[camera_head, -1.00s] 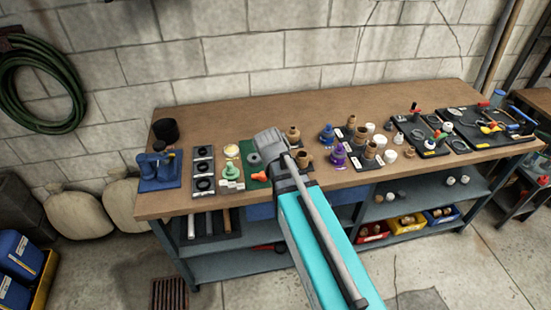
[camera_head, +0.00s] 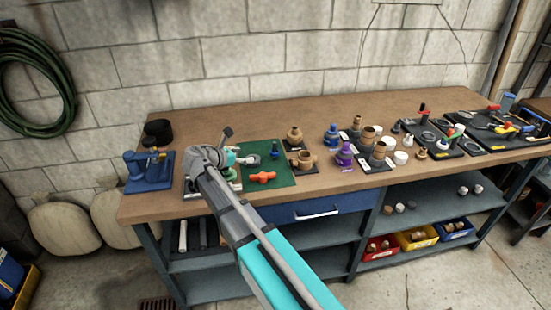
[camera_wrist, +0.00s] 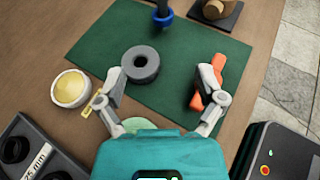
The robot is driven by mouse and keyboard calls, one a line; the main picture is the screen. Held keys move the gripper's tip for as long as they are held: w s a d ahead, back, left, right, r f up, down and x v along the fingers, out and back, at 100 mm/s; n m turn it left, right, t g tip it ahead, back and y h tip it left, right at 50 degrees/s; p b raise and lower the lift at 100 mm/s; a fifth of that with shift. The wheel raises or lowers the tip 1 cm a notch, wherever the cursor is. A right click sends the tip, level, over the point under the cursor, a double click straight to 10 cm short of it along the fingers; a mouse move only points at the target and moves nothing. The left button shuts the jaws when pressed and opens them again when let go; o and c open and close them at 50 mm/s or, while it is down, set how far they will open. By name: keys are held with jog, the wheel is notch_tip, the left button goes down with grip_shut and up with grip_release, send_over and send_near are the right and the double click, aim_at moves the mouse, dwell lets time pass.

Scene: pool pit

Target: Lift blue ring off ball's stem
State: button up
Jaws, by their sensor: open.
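The blue ring (camera_wrist: 170,17) sits low around a dark upright stem at the top edge of the wrist view; the stem's upper part is cut off there. A ball under it cannot be made out. In the head view, a small blue and dark piece (camera_head: 275,150) stands at the back of the green mat (camera_head: 284,181), apart from my gripper. My gripper (camera_wrist: 162,82) is open and empty over the mat's near part, with a grey ring (camera_wrist: 141,64) beyond its left finger and an orange piece (camera_wrist: 219,72) by its right finger.
A cream-topped round jar (camera_wrist: 71,88) and a black tray with dark rings (camera_wrist: 40,153) are at left in the wrist view. A brown fitting on a dark pad (camera_wrist: 215,10) is close to the stem's right. Purple (camera_head: 344,154) and blue bottles stand further right.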

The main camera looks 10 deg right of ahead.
jog(key=shift+d, duration=0.1)
dwell(0.3)
jog(key=b, duration=0.3)
send_near(273, 151)
jog(key=x, duration=0.3)
jog(key=shift+w+f, duration=0.25)
jog(key=shift+f, duration=0.05)
jog(key=shift+w+d+f, duration=0.15)
jog(key=shift+w+d, duration=0.15)
jog(key=shift+d, duration=0.15)
jog(key=shift+b+x, duration=1)
jog(key=shift+x, duration=1.5)
jog(key=shift+s+d, duration=0.15)
jog(key=shift+d, duration=0.05)
jog(key=c, duration=0.8)
